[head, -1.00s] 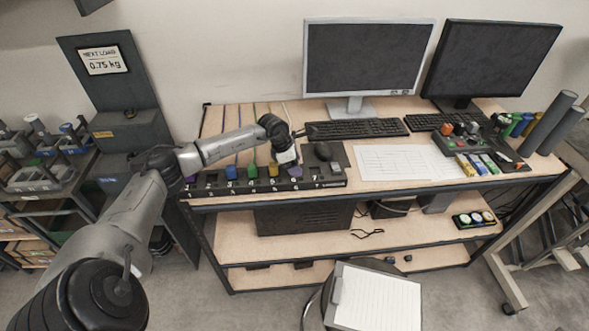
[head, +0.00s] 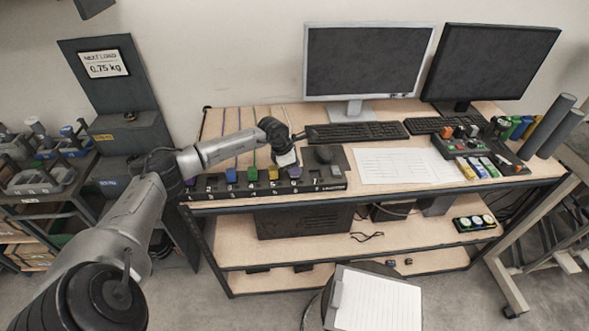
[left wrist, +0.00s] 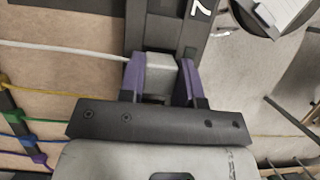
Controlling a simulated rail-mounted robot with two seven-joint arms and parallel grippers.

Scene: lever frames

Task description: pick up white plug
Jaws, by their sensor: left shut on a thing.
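In the left wrist view, my left gripper (left wrist: 161,82) is shut on the white plug (left wrist: 160,68), with a purple fingertip on either side of it. A white cable (left wrist: 65,48) runs left from there over the wooden top. In the head view, my left gripper (head: 293,172) is low over the black numbered strip (head: 327,184), between the yellow plug and the 7 mark. The plug is mostly hidden there. I cannot tell whether it is clear of its socket. My right gripper is not in view.
A blue plug (head: 231,175), a green plug (head: 252,174) and a yellow plug (head: 273,172) stand in the strip left of the gripper. Two monitors stand behind.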

